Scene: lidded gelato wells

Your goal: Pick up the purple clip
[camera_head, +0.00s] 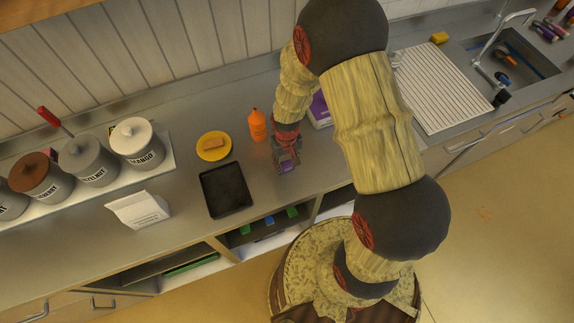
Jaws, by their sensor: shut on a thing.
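My gripper (286,166) reaches down at the counter, just right of the dark tray. It is shut on the purple clip (288,169), of which a small purple patch shows between the fingers. The rest of the clip is hidden by the fingers. I cannot tell whether the clip touches the counter or is just above it.
An orange bottle (257,126) stands close left of my gripper. A yellow plate (214,146) and a black tray (226,190) lie further left. A purple and white box (320,112) is partly behind my arm. Lidded wells (137,143) stand at the left.

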